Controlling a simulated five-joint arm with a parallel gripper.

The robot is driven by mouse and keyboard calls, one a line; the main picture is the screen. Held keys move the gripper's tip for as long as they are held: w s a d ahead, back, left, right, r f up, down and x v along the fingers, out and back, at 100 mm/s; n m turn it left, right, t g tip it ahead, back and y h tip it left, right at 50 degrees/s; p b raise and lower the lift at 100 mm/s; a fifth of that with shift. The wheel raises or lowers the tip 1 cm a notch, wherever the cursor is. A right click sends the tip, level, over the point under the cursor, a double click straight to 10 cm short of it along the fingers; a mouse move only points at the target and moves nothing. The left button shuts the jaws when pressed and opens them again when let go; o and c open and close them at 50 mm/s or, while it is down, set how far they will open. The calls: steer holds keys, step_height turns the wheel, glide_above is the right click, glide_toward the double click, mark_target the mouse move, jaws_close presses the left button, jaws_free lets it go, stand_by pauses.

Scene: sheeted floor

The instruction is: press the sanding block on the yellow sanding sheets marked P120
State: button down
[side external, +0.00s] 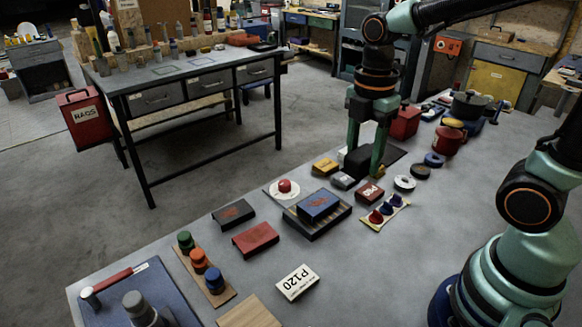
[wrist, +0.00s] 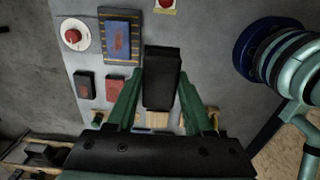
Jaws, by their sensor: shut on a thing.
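My gripper (side external: 366,160) is shut on a black block (side external: 356,162), which I take to be the sanding block. In the wrist view the black block (wrist: 162,78) sits between the two green fingers of my gripper (wrist: 160,95). I cannot tell whether the block touches the grey tabletop. A tan sheet-like piece (side external: 250,312) lies beside the card, cut off by the frame edge. I cannot tell whether it is the yellow sanding sheets.
A blue block (side external: 318,205) sits on a dark tray (side external: 340,222), beside a red button (side external: 284,186). Black (side external: 233,214) and red (side external: 256,238) boxes lie left of it. Several small boxes and rings crowd near my gripper.

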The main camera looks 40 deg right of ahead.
steer(key=shift+r, duration=0.1)
steer(key=c, duration=1)
jaws_free()
steer(key=c, duration=0.5)
steer(key=w+d+f, duration=0.2)
steer(key=w+d, duration=0.4)
steer(key=w, duration=0.7)
steer(key=w+d+f, duration=0.9)
steer(key=shift+d+f, duration=0.3)
steer(key=shift+f, duration=2.75)
